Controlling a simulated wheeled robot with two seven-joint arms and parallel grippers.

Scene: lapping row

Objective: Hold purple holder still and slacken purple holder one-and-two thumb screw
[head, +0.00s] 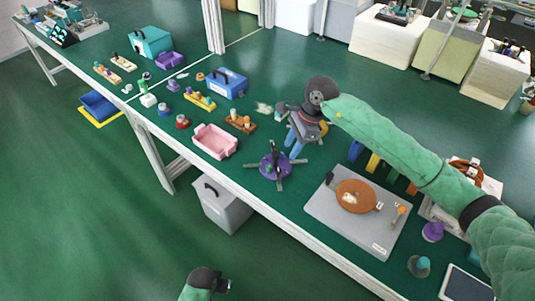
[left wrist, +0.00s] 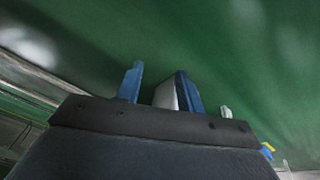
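The purple holder (head: 268,160) stands on the green bench top in the head view, with a dark upright part and several grey arms spreading from its purple body. Its thumb screws are too small to tell apart. My right gripper (head: 293,147) hangs just behind and to the right of the holder, blue fingers pointing down. I see no clear contact, and whether its fingers are parted is unclear. My left gripper (head: 226,286) is low at the bottom of the head view, off the bench's front edge. In the left wrist view its blue fingers (left wrist: 160,90) stand apart, with nothing clearly gripped.
A pink tray (head: 215,142) lies left of the holder. A grey board (head: 335,225) with a brown round plate (head: 355,196) lies to the right. A wooden block with pegs (head: 240,122) and a blue box (head: 227,82) stand behind. A grey bin (head: 222,208) is below the bench edge.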

